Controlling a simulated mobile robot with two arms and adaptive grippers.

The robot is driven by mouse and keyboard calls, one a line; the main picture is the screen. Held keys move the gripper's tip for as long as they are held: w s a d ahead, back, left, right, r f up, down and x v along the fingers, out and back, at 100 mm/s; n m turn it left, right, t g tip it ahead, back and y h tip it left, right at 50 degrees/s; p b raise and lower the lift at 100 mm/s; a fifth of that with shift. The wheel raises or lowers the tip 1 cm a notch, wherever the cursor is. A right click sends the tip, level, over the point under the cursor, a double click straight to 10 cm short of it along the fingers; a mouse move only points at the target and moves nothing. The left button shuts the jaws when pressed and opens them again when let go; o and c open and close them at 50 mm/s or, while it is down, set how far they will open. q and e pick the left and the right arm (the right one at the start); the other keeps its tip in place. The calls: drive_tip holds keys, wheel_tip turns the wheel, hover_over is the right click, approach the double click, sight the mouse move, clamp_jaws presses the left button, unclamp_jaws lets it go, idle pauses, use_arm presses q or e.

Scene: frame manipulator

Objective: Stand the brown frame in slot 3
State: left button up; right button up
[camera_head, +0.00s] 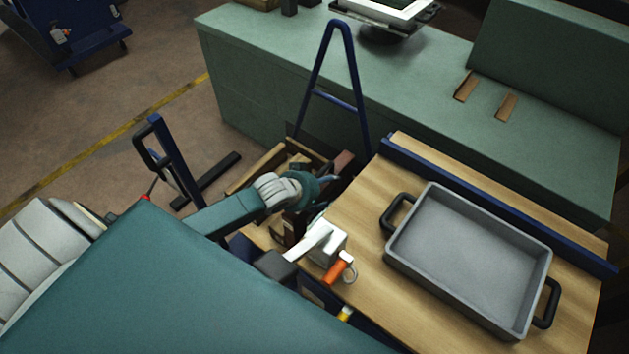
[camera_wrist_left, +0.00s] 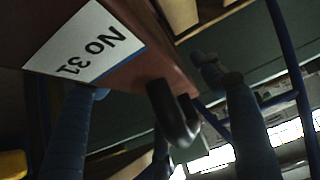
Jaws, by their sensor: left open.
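My left gripper (camera_head: 326,184) is open at a crowded wooden holder (camera_head: 262,166) beside the table. In the left wrist view its two blue-grey fingers (camera_wrist_left: 150,78) stand apart on either side of a reddish-brown piece (camera_wrist_left: 150,50), apparently part of the brown frame. This piece bears a white label (camera_wrist_left: 75,42) reading "NO 31" and has a dark hook-like part (camera_wrist_left: 172,112) in front. I cannot tell whether the fingers touch it. A reddish-brown part (camera_head: 344,163) also shows beside the gripper in the head view. Slot numbers cannot be read. My right gripper is not in view.
A grey tray (camera_head: 470,258) with black handles fills much of the wooden table (camera_head: 352,212). A white device (camera_head: 322,242) and an orange-handled tool (camera_head: 338,268) lie near its left edge. A blue A-shaped post (camera_head: 312,75) rises behind the holder, before a green bench (camera_head: 275,70).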

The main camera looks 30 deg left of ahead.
use_arm(q)
drive_tip(key=p+v, duration=0.1)
drive_tip(key=v, duration=1)
drive_tip(key=shift+s+r, duration=0.1)
drive_tip(key=shift+r, duration=0.05)
